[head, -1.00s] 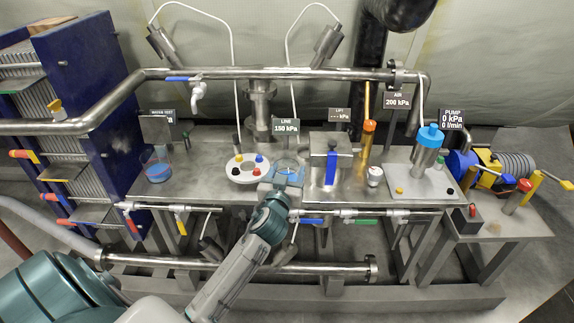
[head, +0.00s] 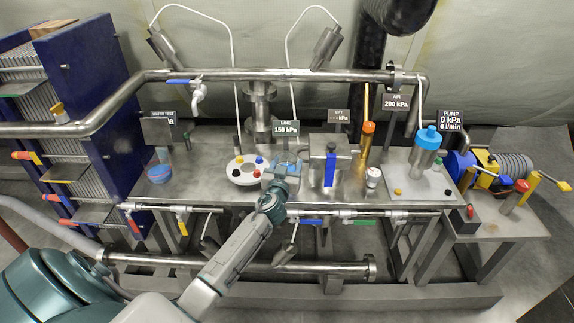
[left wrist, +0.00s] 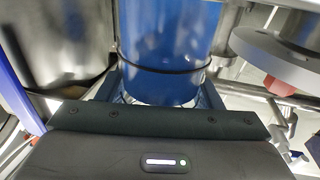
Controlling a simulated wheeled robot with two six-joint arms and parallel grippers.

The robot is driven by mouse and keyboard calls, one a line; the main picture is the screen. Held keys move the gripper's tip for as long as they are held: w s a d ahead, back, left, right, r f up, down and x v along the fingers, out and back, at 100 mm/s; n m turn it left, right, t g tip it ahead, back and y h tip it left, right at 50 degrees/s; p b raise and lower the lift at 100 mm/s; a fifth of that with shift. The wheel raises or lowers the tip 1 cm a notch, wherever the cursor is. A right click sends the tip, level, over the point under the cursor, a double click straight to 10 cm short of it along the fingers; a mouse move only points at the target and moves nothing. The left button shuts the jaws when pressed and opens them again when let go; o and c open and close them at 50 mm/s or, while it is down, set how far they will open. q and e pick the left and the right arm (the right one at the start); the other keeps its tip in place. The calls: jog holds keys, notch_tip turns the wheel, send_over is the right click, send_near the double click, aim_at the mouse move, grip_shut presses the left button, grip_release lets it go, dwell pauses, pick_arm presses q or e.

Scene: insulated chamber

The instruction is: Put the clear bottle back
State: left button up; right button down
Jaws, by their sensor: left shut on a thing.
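My left gripper (head: 284,174) is shut on the clear bottle (head: 289,168), which shows blue contents, at the middle of the steel bench. In the left wrist view the bottle (left wrist: 165,45) fills the space between the fingers of the gripper (left wrist: 160,95), with a dark band around it. Its lower part is hidden by my gripper in the head view, so I cannot tell whether it touches the bench. A round white holder (head: 245,181) with coloured knobs stands just to its left. My right gripper is not in view.
A steel box with a blue handle (head: 329,170) stands close on the right. A steel pipe (head: 270,73) runs above, and valves with coloured handles line the front edge.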

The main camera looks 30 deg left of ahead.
pick_arm(q)
jog(key=o, duration=1.1)
jog(key=shift+o, duration=0.5)
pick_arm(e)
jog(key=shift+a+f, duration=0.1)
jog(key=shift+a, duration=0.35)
pick_arm(q)
jog(key=b+v, duration=0.2)
jog(key=v, duration=1)
jog(key=shift+b, duration=0.3)
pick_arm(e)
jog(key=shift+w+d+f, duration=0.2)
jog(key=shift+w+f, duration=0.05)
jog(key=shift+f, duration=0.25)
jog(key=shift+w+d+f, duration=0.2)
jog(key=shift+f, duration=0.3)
